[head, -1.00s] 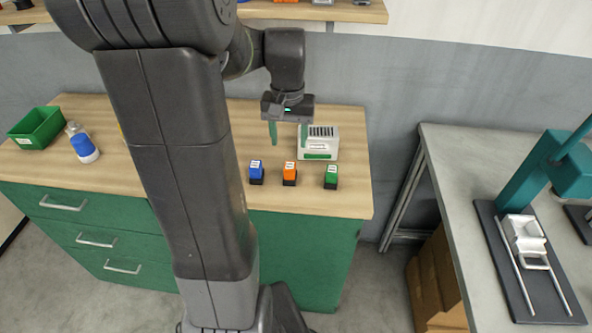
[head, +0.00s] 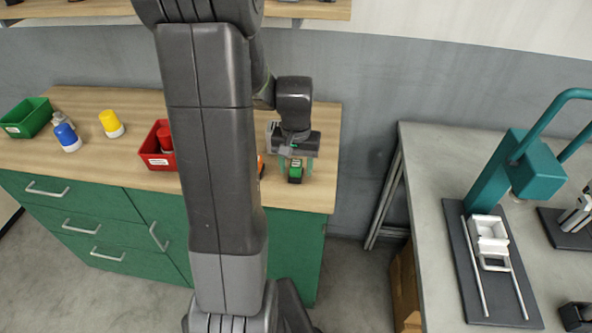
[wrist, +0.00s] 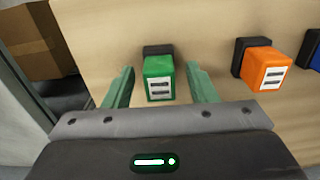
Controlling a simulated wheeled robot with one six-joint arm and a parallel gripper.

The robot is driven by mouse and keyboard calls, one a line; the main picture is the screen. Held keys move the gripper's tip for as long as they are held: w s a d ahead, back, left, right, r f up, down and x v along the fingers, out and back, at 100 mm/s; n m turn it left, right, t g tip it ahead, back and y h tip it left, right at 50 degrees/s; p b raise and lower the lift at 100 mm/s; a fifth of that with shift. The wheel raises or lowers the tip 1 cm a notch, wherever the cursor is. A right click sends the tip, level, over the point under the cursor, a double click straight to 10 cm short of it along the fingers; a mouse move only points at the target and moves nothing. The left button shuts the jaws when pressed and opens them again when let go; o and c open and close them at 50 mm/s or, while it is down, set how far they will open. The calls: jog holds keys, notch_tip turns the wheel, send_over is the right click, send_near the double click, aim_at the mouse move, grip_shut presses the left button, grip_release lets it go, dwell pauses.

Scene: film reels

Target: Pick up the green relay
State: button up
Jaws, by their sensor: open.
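The green relay (wrist: 159,79) stands on the wooden bench top, with a black base and a white label on its green cap. In the wrist view it sits between the two green fingers of my open gripper (wrist: 160,88), with a gap on both sides. In the head view the green relay (head: 295,173) shows below my gripper (head: 295,165), close to the bench's right front part. The fingers do not touch the relay.
An orange relay (wrist: 265,68) stands beside the green one, and a blue relay (wrist: 315,52) is beyond it. A red bin (head: 158,158), yellow-capped bottle (head: 111,124), blue-capped bottle (head: 67,137) and green bin (head: 27,118) stand further left. A grey table (head: 425,215) with a teal press (head: 505,170) is at right.

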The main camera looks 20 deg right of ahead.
jog(key=c, duration=0.9)
jog(key=shift+c, duration=0.4)
